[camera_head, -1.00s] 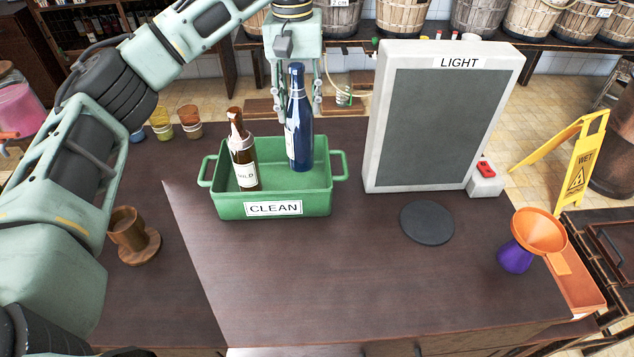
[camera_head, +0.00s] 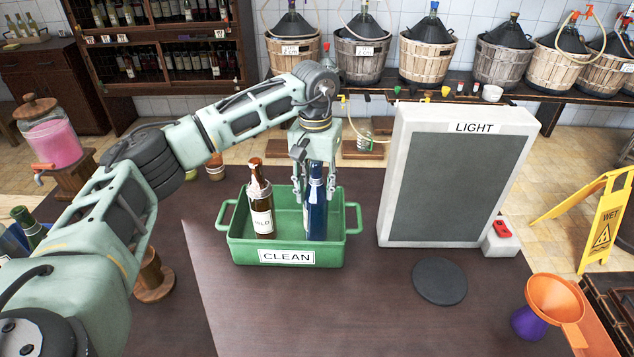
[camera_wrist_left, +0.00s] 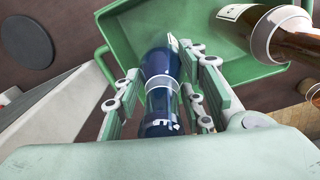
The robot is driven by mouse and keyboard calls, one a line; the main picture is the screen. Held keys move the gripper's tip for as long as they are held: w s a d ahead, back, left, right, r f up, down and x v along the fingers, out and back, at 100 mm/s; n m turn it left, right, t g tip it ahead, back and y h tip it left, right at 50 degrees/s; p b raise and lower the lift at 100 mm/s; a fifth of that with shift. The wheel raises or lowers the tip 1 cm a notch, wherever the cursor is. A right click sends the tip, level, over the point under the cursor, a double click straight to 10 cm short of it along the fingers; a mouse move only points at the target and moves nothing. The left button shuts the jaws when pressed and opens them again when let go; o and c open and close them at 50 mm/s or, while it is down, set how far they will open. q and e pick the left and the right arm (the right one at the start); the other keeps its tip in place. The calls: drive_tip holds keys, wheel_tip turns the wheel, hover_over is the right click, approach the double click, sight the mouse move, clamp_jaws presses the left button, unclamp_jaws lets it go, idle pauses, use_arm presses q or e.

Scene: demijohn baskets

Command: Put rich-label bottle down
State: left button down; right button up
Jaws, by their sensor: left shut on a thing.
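The blue bottle (camera_head: 316,209) stands upright in the right part of the green CLEAN tub (camera_head: 351,217). My left gripper (camera_head: 315,190) comes down from above and is shut on its upper part. In the left wrist view the blue bottle (camera_wrist_left: 160,84) lies between the two fingers. Its label is mostly turned away or hidden, so I cannot read it. A brown bottle (camera_head: 262,212) with a label ending in "ILD" stands in the tub's left part, leaning slightly, apart from the blue one. My right gripper is out of view.
A LIGHT panel (camera_head: 449,170) stands right of the tub, with a dark round disc (camera_head: 440,281) before it. An orange funnel (camera_head: 553,305) is at the right edge. A wooden cup (camera_head: 152,274) is left, partly behind my arm. The front middle counter is clear.

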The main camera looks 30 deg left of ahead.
use_arm(q)
drive_tip(key=shift+f, duration=0.3)
drive_tip(key=c, duration=1.1)
unclamp_jaws()
drive_tip(key=shift+r, duration=0.15)
wheel_tip(320, 180, up, 11)
drive_tip(key=b, duration=0.3)
drive_tip(key=shift+r, duration=0.1)
drive_tip(key=shift+a+r, duration=0.1)
drive_tip(key=shift+r, duration=0.35)
